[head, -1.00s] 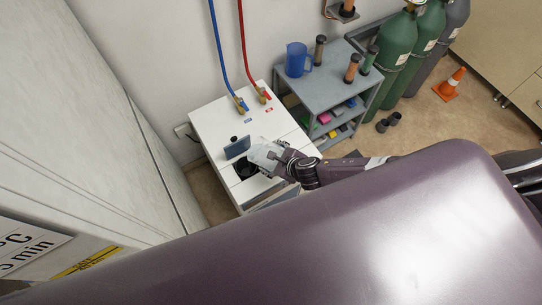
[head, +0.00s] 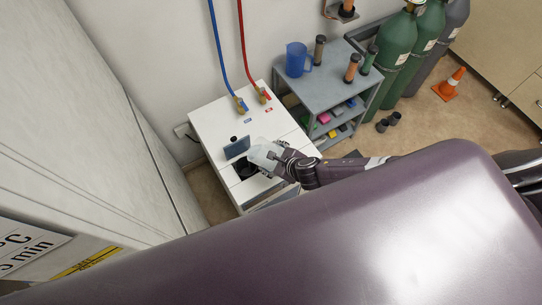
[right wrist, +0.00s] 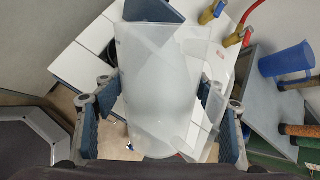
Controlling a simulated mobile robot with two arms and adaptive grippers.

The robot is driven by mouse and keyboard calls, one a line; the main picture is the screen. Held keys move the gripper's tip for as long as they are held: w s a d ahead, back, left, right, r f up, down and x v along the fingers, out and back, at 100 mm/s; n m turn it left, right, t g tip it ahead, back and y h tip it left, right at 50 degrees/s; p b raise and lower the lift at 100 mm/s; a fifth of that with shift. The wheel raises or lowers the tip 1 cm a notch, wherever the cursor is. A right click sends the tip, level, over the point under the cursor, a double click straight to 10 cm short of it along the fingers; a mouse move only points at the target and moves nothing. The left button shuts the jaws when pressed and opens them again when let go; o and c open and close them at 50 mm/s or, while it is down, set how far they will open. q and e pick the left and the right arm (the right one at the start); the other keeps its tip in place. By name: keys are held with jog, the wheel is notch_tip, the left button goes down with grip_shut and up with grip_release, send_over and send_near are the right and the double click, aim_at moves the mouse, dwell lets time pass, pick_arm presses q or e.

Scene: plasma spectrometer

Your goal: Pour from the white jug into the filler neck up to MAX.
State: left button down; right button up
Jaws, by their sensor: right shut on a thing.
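The white translucent jug (head: 264,155) is over the white cabinet, close beside the dark filler opening (head: 244,170) and partly covering it. My right gripper (head: 283,160) is shut on the jug from the right. In the right wrist view the jug (right wrist: 160,85) fills the middle, between the two fingers of the gripper (right wrist: 160,112). A blue-grey flap (head: 237,148) stands raised behind the opening. The MAX mark and any liquid level cannot be made out. I cannot tell whether liquid is flowing. My left gripper is not in view.
Blue and red hoses (head: 243,60) run down to brass fittings on the cabinet top (head: 205,118). A grey cart (head: 322,92) to the right holds a blue jug (head: 297,60) and several cylinders. Green gas bottles (head: 398,45) stand beyond it. A wall panel is close on the left.

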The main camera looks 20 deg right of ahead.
jog(key=shift+w+r, duration=0.15)
jog(key=shift+r, duration=0.05)
jog(key=shift+a+r, duration=0.1)
jog(key=shift+h, duration=0.3)
dwell(0.4)
jog(key=shift+r+g+h, duration=0.25)
jog(key=shift+g+h, duration=0.05)
jog(key=shift+g, duration=0.1)
dwell(2.3)
jog(key=shift+r, duration=0.25)
jog(key=shift+a+r+n+g+h, duration=0.1)
jog(key=shift+r+n+g+h, duration=0.2)
jog(key=shift+h, duration=0.2)
dwell(2.8)
jog(key=shift+r, duration=0.1)
